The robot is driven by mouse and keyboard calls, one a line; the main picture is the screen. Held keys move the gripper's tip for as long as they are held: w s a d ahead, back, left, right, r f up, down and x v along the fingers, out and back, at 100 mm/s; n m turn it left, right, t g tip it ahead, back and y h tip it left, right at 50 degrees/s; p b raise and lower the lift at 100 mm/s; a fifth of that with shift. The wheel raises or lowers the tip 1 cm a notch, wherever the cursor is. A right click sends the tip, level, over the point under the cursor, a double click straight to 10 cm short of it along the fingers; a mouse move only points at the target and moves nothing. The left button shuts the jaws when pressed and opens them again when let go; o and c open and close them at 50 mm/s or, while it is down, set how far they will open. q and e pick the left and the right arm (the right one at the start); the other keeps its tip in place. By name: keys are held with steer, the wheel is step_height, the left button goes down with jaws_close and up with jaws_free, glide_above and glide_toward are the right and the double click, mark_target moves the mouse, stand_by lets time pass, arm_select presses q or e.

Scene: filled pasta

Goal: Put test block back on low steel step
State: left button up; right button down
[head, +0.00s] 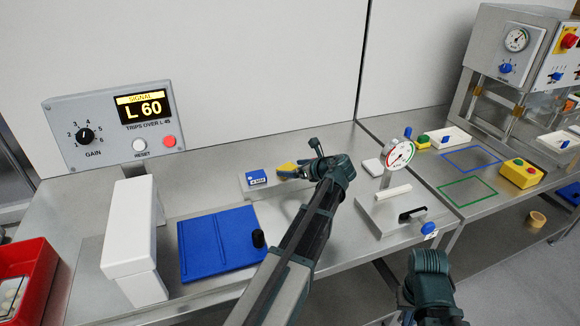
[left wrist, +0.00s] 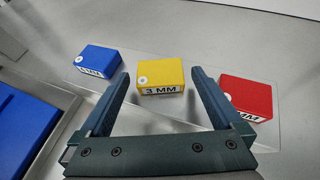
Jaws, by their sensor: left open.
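A yellow test block (left wrist: 161,74) marked 3 MM, a blue block (left wrist: 100,60) and a red block (left wrist: 246,93) sit in a row on the low steel step (left wrist: 212,72). In the head view the blue block (head: 257,177) and yellow block (head: 287,168) show on the step (head: 262,193); the red one is hidden by my arm. My left gripper (head: 296,170) is open, also in the left wrist view (left wrist: 161,80). Its fingers appear on either side of the yellow block, with gaps; I cannot tell the height. My right gripper is not clearly seen.
A blue tray (head: 205,235) with a black knob lies left of my arm, beside a white arch-shaped block (head: 128,225). The gain console (head: 112,125) reads L 60. A dial gauge stand (head: 400,190) is to the right. A red bin (head: 25,275) stands far left.

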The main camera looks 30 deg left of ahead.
arm_select(q)
steer(key=p+v, duration=0.4)
steer(key=v, duration=0.6)
arm_select(e)
step_height(320, 180, up, 5)
steer(key=shift+f, duration=0.1)
arm_select(q)
steer(key=shift+d, duration=0.1)
